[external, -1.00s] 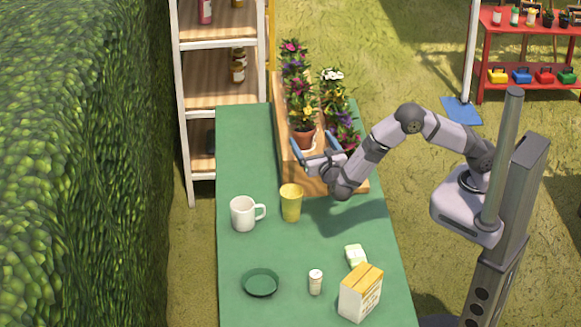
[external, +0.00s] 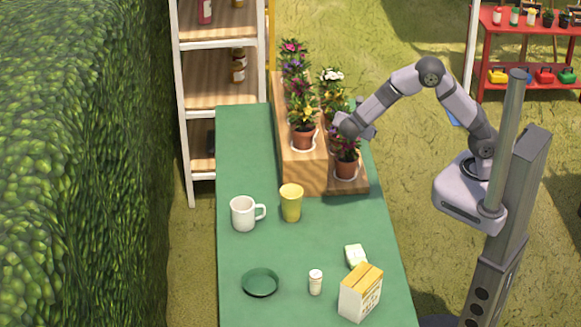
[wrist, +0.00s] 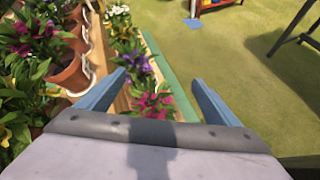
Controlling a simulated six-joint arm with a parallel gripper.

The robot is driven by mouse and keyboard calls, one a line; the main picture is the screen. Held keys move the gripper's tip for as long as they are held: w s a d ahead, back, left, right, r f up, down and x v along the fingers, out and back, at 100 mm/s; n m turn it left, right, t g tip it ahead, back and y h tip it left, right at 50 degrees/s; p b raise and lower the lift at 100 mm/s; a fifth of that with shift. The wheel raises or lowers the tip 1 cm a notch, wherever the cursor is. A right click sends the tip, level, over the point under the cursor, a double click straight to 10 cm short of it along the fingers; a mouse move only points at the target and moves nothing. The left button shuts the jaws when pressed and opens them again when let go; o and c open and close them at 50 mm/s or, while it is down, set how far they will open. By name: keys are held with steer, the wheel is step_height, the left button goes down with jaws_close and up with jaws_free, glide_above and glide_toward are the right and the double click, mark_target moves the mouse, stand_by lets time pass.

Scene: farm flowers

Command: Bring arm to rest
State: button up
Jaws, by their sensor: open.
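My gripper (wrist: 165,103) is open and empty, its two blue fingers spread apart in the wrist view. In the external view my gripper (external: 366,131) is at the right side of the stepped wooden flower stand (external: 304,178), beside and a little above the lower row of pots. A potted plant with yellow flowers (external: 304,118) stands at the front of the upper step, apart from the gripper. A pot with magenta flowers (external: 346,165) stands at the front of the lower step, just below the gripper.
A shelf (external: 215,92) stands behind left. Open grass lies right of the table.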

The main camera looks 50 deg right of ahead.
steer(key=s+d+f+m+g+y, duration=0.2)
steer(key=s+d+m+g, duration=0.1)
steer(key=s+m, duration=0.3)
steer(key=s+d+f+m+g+y, duration=0.2)
steer(key=s+d+m+g, duration=0.15)
steer(key=s, duration=0.45)
steer(key=s+a+f+m+y+b, duration=0.1)
steer(key=s+a+m+y, duration=0.1)
steer(key=s+m+y, duration=0.4)
steer(key=s+m+t, duration=0.1)
steer(key=s+m, duration=0.2)
steer(key=m, duration=0.2)
steer(key=shift+a+f+b, duration=0.25)
steer(key=shift+b, duration=0.1)
